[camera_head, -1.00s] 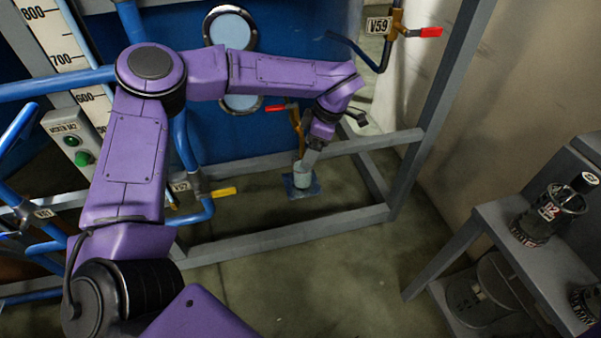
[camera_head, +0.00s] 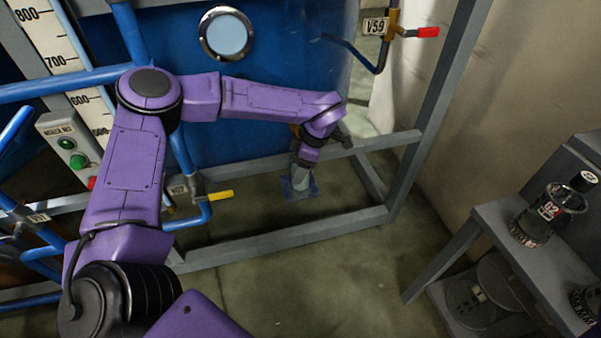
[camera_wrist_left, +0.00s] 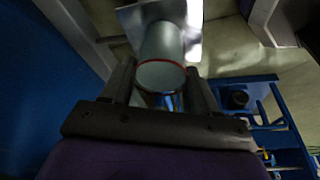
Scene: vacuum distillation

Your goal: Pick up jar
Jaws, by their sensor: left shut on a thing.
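A small pale grey jar (camera_head: 300,181) stands low on a blue plate (camera_head: 313,187) under the blue tank, inside the grey frame. In the left wrist view, the jar (camera_wrist_left: 160,45) shows as a pale cylinder with a red ring around its near end. My left gripper (camera_head: 303,168) reaches down at the jar, and its two dark fingers lie on either side of it, shut on it. The hand hides part of the jar in the head view. Whether the jar still touches the plate is hard to tell. My right gripper is not in view.
Grey frame bars (camera_head: 290,228) run in front of and beside the jar. A valve with a yellow handle (camera_head: 219,196) sticks out on the left, and a red-handled valve (camera_head: 428,32) is above right. A grey stand (camera_head: 500,222) with dark bottles (camera_head: 548,212) is at the right.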

